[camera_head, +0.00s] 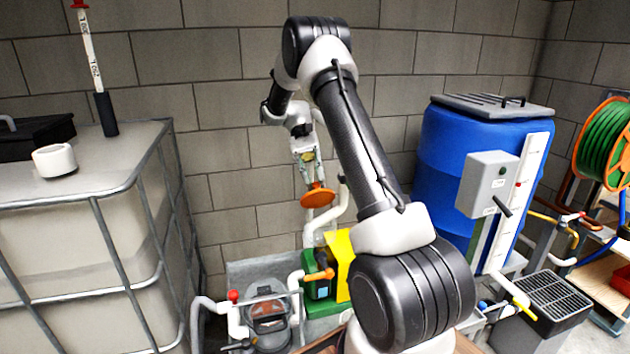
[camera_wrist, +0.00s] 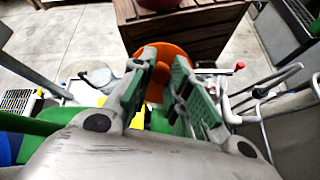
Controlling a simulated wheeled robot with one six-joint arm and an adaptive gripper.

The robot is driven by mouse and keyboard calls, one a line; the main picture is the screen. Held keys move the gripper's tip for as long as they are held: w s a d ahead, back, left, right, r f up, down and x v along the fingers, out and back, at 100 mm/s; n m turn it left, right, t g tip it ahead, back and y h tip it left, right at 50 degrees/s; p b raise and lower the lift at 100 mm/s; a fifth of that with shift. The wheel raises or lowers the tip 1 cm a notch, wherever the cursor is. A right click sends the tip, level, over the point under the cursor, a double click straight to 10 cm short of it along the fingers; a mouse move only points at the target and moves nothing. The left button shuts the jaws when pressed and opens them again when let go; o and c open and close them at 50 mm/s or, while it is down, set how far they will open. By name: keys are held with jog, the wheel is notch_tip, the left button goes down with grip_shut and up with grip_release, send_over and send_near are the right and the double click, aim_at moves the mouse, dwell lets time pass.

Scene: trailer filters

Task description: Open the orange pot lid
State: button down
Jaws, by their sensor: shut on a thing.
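The orange pot lid (camera_head: 318,199) is a round orange disc near the middle of the head view. My gripper (camera_head: 316,184) is above it, with its fingers shut on the lid's raised top part. In the wrist view, the orange lid (camera_wrist: 172,50) shows between and beyond the green-padded fingers of my gripper (camera_wrist: 164,68). The fingers hide part of it. White piping (camera_head: 322,223) stands right below the lid in the head view. I cannot tell whether the lid touches it.
A green and yellow pump unit (camera_head: 338,262) stands below. A clear-topped strainer (camera_head: 267,312) is to its left. A caged white tank (camera_head: 75,215) fills the left, and a blue barrel (camera_head: 440,150) stands right. A wooden crate (camera_wrist: 195,38) shows in the wrist view.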

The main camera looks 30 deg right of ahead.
jog(key=shift+w+g, duration=0.25)
jog(key=shift+g, duration=0.05)
jog(key=c, duration=1.3)
grip_release()
jog(key=shift+d+f, duration=0.1)
jog(key=shift+c, duration=0.2)
jog(key=shift+o, duration=0.2)
jog(key=shift+s, duration=0.1)
